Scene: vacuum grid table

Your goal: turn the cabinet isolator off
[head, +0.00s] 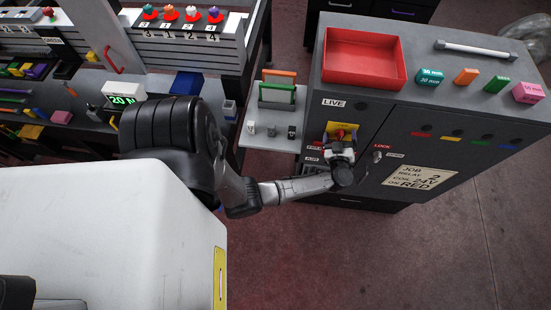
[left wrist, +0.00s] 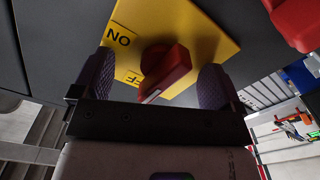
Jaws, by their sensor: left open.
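The cabinet isolator is a red knob (left wrist: 165,72) on a yellow plate (left wrist: 205,35). In the head view the plate (head: 341,127) is on the cabinet front, below the LIVE label, and my gripper partly covers it. In the left wrist view "ON" shows at the plate's upper left, and a partly hidden label ending in "F" lies near the knob's lower left. The knob's bar slants, with a pale mark at its lower end. My left gripper (head: 341,153), also in the left wrist view (left wrist: 156,82), is open, with one finger on each side of the knob. Visible gaps separate fingers and knob.
The grey cabinet (head: 440,130) has a red tray (head: 405,65), a white-handled bar (head: 475,48) and several coloured blocks on top. A LOCK label (head: 382,146) is right of the isolator. A small side shelf (head: 255,140) stands left. Floor is clear in front.

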